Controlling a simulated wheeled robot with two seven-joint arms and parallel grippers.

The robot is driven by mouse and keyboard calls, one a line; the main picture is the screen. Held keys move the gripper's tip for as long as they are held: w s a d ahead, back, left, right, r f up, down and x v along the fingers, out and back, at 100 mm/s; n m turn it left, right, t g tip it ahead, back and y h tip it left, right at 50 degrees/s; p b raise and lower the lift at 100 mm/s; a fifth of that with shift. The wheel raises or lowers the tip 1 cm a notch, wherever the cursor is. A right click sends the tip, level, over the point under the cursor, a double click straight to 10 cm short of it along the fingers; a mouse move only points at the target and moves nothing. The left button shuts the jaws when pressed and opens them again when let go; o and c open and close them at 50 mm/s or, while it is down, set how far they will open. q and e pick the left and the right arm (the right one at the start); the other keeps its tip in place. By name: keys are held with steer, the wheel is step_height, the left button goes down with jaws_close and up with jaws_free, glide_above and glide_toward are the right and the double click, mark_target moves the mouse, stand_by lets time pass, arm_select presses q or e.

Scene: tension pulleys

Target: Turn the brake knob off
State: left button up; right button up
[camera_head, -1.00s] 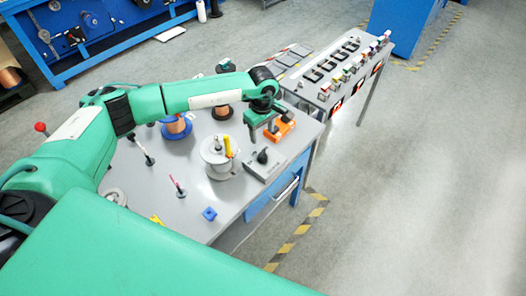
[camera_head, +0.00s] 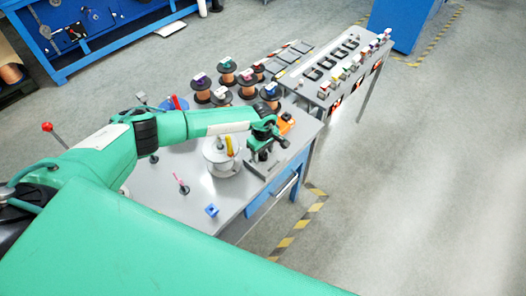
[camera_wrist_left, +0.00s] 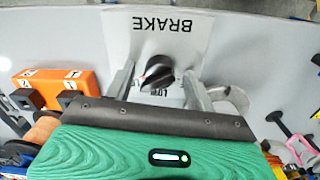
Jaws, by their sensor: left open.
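The black brake knob (camera_wrist_left: 157,74) sits on a grey plate (camera_wrist_left: 160,30) marked BRAKE, which reads upside down in the left wrist view. A small light mark shows on the knob's left side. My left gripper (camera_wrist_left: 158,76) is open, with one finger on each side of the knob; I cannot tell whether either touches it. A label below the knob is partly hidden by the gripper. In the head view my left gripper (camera_head: 262,148) is over the grey brake box (camera_head: 254,169) at the table's right edge and hides part of it. My right gripper is out of view.
An orange device (camera_head: 285,123) stands just behind the gripper, and a grey spool (camera_head: 220,160) with a yellow item stands to its left. Several copper spools (camera_head: 245,85) are at the back. A blue block (camera_head: 211,210) lies near the front. The floor to the right is clear.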

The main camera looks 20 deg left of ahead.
arm_select(q)
steer(key=c, duration=1)
steer(key=shift+o, duration=0.2)
steer(key=n+b, duration=0.3)
steer(key=n, duration=0.1)
steer(key=shift+f, duration=0.15)
steer(key=n+b, duration=0.3)
steer(key=n, duration=0.3)
steer(key=shift+n, duration=0.3)
steer(key=n+b, duration=0.2)
steer(key=n, duration=0.4)
steer(key=shift+b, duration=0.3)
steer(key=n, duration=0.4)
steer(key=shift+b, duration=0.4)
steer(key=shift+r+n, duration=0.2)
steer(key=shift+n, duration=1.4)
